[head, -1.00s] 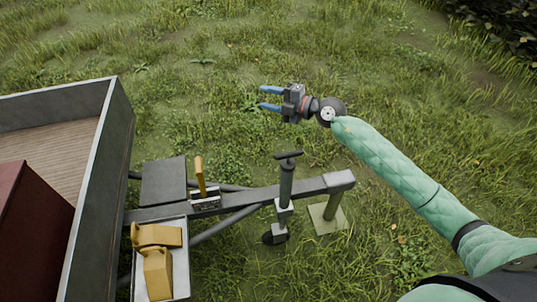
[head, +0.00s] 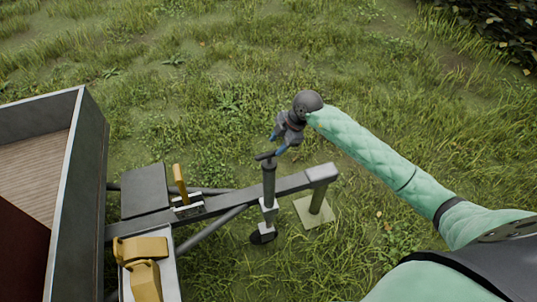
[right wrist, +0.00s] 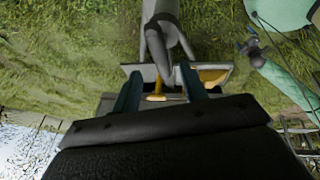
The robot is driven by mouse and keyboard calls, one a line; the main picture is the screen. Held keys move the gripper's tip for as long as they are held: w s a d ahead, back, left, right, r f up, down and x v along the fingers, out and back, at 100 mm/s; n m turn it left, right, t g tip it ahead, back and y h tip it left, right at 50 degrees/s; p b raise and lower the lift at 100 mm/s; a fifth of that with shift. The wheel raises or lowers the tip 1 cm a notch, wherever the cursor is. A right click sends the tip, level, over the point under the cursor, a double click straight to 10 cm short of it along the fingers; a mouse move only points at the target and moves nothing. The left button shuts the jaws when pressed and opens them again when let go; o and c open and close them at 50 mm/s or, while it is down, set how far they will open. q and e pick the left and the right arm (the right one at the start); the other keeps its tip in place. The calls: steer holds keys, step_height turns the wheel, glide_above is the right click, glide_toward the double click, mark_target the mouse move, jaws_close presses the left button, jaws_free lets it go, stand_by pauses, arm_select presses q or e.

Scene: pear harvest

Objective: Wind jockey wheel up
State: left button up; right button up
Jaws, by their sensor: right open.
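The jockey wheel stands upright on the trailer drawbar. It has a grey tube (head: 269,183), a dark crank handle (head: 265,155) on top and a small dark wheel (head: 263,237) near the grass. My right gripper (head: 279,145) is open, its blue fingers pointing down just above and beside the crank handle. I cannot tell whether they touch it. In the right wrist view, the two fingers of my right gripper (right wrist: 160,88) are spread apart, with a grey post between and beyond them. What looks like my left gripper (right wrist: 250,46) is small there; its jaws are unclear.
The drawbar (head: 295,183) ends over a post on a pale base plate (head: 314,210). A yellow lever (head: 180,181) and yellow chocks (head: 140,252) in a tray are left of the jockey wheel. The trailer wall (head: 85,190) is further left. Open grass lies beyond.

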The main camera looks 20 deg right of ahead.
mark_target(270, 153)
steer(key=shift+a+f+p, duration=0.3)
steer(key=shift+f+p, duration=0.1)
steer(key=shift+f, duration=0.2)
steer(key=shift+p+x, duration=1.1)
steer(key=shift+x, duration=2)
arm_select(q)
steer(key=s+a+f, duration=0.2)
steer(key=s+f, duration=0.1)
steer(key=s, duration=0.2)
steer(key=shift+s, duration=0.25)
arm_select(e)
steer(key=shift+w, duration=0.1)
steer(key=shift+c, duration=0.4)
jaws_close()
arm_select(q)
steer(key=shift+w, duration=0.1)
